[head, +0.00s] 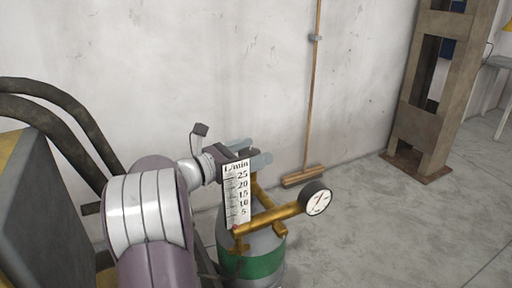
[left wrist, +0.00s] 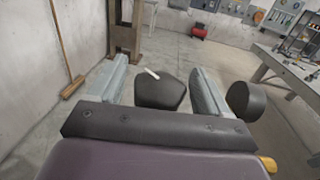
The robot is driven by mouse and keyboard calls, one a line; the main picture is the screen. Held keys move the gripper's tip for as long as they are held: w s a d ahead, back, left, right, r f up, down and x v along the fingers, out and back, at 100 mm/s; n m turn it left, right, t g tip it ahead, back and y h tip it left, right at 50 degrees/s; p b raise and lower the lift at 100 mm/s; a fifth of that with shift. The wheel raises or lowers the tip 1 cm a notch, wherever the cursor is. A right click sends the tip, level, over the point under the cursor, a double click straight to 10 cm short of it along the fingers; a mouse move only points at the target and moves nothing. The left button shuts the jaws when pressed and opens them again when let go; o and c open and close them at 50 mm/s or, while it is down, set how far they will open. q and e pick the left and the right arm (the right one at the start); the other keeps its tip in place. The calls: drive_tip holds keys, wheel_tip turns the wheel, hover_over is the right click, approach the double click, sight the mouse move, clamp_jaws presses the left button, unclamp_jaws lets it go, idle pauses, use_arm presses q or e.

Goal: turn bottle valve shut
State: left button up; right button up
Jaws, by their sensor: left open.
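The gas bottle (head: 262,264) is dark green-grey with a green band and stands at the lower middle of the head view. A brass regulator (head: 268,216) sits on top, with a round pressure gauge (head: 317,198) and an upright L/min flow scale (head: 236,194). The gauge's dark back (left wrist: 246,99) shows in the left wrist view. My left gripper (head: 257,152) is open at the bottle's top. In the left wrist view a black valve knob (left wrist: 160,94) with a white mark lies between its two grey fingers, with gaps visible at both sides. The flow scale partly hides the gripper in the head view.
A broom (head: 312,100) leans on the wall behind the bottle. A rusty steel column (head: 430,90) stands at the right. Black hoses (head: 60,110) hang at the left. A workbench (left wrist: 285,65) shows in the left wrist view. The floor right of the bottle is clear.

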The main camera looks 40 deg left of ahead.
use_arm(q)
drive_tip(key=shift+w+d, duration=0.25)
drive_tip(key=shift+w, duration=0.4)
